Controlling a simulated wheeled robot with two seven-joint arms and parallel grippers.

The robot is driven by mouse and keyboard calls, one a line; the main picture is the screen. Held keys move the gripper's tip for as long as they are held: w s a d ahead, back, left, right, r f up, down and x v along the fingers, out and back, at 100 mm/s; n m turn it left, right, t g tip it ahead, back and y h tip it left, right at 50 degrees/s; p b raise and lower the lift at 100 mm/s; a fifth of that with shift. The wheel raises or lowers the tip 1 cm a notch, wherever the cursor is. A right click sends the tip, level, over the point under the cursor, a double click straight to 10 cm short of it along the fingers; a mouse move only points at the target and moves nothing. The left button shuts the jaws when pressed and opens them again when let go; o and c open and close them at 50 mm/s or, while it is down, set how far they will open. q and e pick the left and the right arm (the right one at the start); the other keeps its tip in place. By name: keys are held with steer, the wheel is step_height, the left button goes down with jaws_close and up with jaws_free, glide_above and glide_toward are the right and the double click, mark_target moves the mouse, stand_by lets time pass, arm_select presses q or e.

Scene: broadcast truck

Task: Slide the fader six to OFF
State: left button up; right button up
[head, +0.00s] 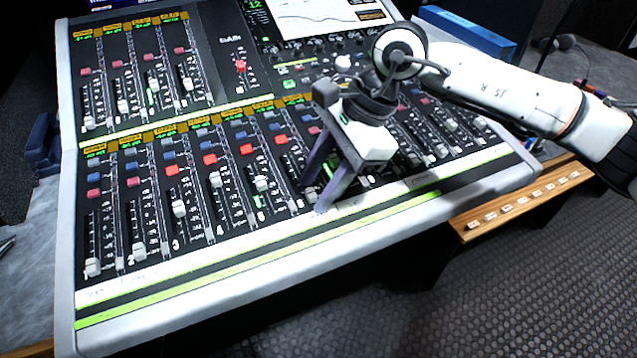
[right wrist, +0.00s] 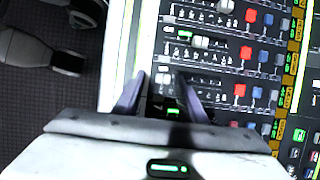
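Fader six is in the lower fader row of the mixing console (head: 200,268), on the strip with a red button just left of my right gripper. My right gripper (head: 312,198) points down over this strip, one finger toward the console's front edge and one toward the back. The fingers are apart, with a gap between them; touch with the cap cannot be made out. My left gripper is not in view.
Fader five (head: 261,184) and fader four (head: 215,180) stand close to the left of the gripper, set higher on their tracks. More strips lie to the right under my right arm. The console's pale front edge is clear. A wooden ledge (head: 540,196) with small keys is at right.

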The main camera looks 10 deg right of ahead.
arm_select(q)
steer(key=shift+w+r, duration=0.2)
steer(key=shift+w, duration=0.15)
arm_select(e)
steer(key=v, duration=0.9)
steer(key=shift+d+r, duration=0.15)
steer(key=shift+r, duration=0.25)
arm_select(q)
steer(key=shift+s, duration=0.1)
